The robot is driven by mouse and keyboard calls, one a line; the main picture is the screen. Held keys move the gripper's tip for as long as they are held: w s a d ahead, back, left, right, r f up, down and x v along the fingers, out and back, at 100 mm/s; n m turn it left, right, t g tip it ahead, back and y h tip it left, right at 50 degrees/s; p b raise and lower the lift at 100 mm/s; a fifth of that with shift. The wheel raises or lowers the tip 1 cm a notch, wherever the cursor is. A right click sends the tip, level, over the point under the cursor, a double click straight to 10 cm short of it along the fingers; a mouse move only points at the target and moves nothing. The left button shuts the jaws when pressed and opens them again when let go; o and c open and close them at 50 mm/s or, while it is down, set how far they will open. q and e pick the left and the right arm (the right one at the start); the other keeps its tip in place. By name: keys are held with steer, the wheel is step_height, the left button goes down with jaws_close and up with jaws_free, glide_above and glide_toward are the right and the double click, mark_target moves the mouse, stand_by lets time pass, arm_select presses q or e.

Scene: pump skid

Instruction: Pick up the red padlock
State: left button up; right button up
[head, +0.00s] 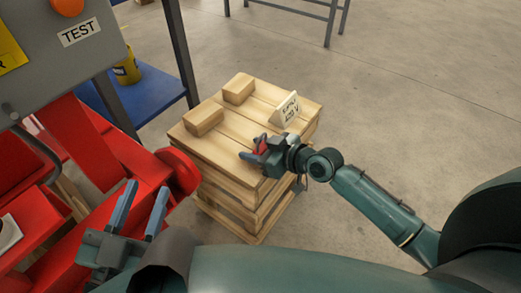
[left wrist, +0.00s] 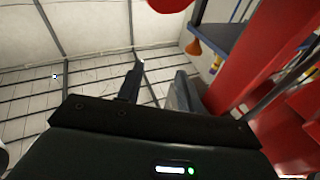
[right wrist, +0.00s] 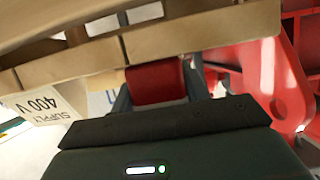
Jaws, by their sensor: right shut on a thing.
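The red padlock (head: 261,144) is between the jaws of my right gripper (head: 250,158), over the near right part of the wooden crate top (head: 215,151) in the head view. In the right wrist view the red padlock body (right wrist: 156,82) fills the gap between the two fingers. The gripper hides part of the padlock, and I cannot tell whether it touches the wood. My left gripper (head: 147,187) is open and empty in front of the red machinery. Its two spread fingers also show in the left wrist view (left wrist: 158,76).
On the crate stand two wooden blocks (head: 203,118) (head: 239,89) and a white "SUPPLY 400 V" sign (head: 285,109). Red machinery (head: 105,150) and a grey "TEST" panel (head: 70,45) are at left. A blue shelf (head: 155,95) holds a yellow can (head: 127,70).

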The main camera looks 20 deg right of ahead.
steer(key=shift+r, duration=0.15)
steer(key=shift+r+p, duration=0.3)
steer(key=shift+r, duration=0.05)
arm_select(q)
steer(key=shift+s+a+m+g+y+p, duration=0.1)
steer(key=shift+a+m+g+y+p, duration=0.3)
steer(key=shift+p, duration=1.7)
arm_select(e)
step_height(320, 180, up, 9)
arm_select(q)
steer(key=shift+a, duration=0.1)
steer(key=shift+s, duration=0.1)
